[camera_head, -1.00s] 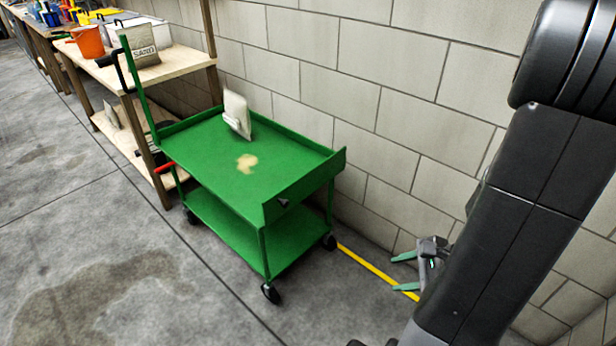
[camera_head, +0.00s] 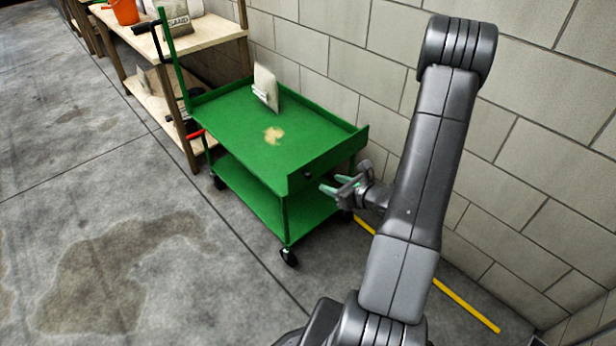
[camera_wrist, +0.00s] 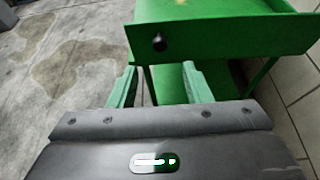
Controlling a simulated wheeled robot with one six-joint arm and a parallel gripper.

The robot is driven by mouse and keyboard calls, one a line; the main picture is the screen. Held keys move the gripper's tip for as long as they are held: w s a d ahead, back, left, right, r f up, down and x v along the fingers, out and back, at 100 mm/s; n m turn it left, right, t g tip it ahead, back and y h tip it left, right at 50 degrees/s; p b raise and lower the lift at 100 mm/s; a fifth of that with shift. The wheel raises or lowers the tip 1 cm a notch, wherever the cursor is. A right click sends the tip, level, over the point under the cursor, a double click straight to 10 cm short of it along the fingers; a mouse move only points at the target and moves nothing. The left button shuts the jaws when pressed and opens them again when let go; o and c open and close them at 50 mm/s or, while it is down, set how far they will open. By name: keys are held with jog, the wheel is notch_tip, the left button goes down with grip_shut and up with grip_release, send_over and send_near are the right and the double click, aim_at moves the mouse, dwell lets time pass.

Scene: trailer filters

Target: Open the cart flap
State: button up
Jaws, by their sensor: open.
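The green cart (camera_head: 245,120) stands against the block wall, with a top tray and a lower shelf. Its flap (camera_head: 328,158) is the upright green panel at the near end of the top tray, and it also fills the top of the wrist view (camera_wrist: 225,38). A small dark knob (camera_head: 307,174) sits on the flap's outer face; in the wrist view the knob (camera_wrist: 159,43) is left of centre, above the fingers. My gripper (camera_head: 334,185) is open and empty just in front of the flap. Its two green fingers (camera_wrist: 160,85) point toward the cart, below the knob.
Wooden shelving (camera_head: 205,38) stands beyond the cart. The block wall (camera_head: 540,120) runs close on the right. Open concrete floor (camera_head: 120,200) lies to the left.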

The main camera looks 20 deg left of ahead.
aim_at(310, 176)
jog(key=x, duration=1)
jog(key=shift+a+f, duration=0.2)
jog(key=shift+a, duration=0.05)
jog(key=shift+b, duration=0.3)
grip_shut()
